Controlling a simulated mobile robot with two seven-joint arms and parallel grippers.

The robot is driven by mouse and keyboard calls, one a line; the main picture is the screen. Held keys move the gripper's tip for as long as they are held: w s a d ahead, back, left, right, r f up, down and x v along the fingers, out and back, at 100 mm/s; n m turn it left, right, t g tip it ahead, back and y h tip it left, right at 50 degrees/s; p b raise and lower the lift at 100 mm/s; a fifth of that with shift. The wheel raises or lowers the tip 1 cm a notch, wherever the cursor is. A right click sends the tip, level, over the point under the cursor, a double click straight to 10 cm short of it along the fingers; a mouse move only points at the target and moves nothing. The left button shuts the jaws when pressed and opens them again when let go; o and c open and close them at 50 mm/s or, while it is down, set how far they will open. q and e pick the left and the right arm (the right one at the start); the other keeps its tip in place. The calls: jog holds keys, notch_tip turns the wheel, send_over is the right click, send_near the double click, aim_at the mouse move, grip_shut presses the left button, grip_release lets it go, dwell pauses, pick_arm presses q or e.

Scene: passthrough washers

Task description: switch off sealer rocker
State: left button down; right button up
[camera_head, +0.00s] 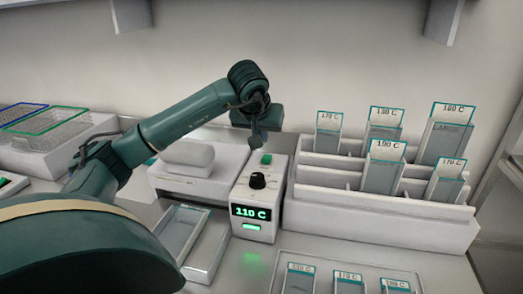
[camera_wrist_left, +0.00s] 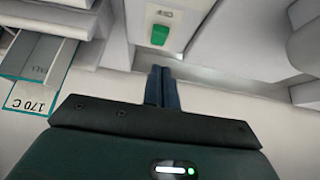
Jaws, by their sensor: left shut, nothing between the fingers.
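The sealer control box (camera_head: 258,197) is white, with a black knob (camera_head: 258,180) and a display (camera_head: 250,212) reading 110 C above a lit green light. The green rocker (camera_head: 266,159) is at the back of its top face. My left gripper (camera_head: 257,140) hangs just behind and above the rocker, pointing down. In the left wrist view the rocker (camera_wrist_left: 159,35) shows beyond the shut, empty fingertips (camera_wrist_left: 162,72), with a visible gap in the picture. Whether they touch it is not clear from the head view. My right gripper is in neither view.
A stepped white rack (camera_head: 375,205) with labelled pouches stands right of the box. The sealer's white body (camera_head: 195,165) is to its left. A shallow tray (camera_head: 205,245) lies in front left, and another tray with pouches (camera_head: 345,280) in front right. The wall is close behind.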

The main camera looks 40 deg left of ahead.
aim_at(262, 162)
pick_arm(q)
notch_tip(262, 162, down, 4)
jog(key=shift+s+f, duration=0.1)
jog(key=shift+f, duration=0.25)
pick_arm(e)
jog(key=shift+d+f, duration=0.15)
pick_arm(q)
jog(key=shift+s+f, duration=0.1)
jog(key=shift+f, duration=0.25)
jog(key=shift+s+d+f+b, duration=0.15)
jog(key=shift+s+f+b, duration=0.05)
jog(key=shift+f+b, duration=0.35)
jog(key=shift+r, duration=0.2)
jog(key=shift+r+p, duration=0.85)
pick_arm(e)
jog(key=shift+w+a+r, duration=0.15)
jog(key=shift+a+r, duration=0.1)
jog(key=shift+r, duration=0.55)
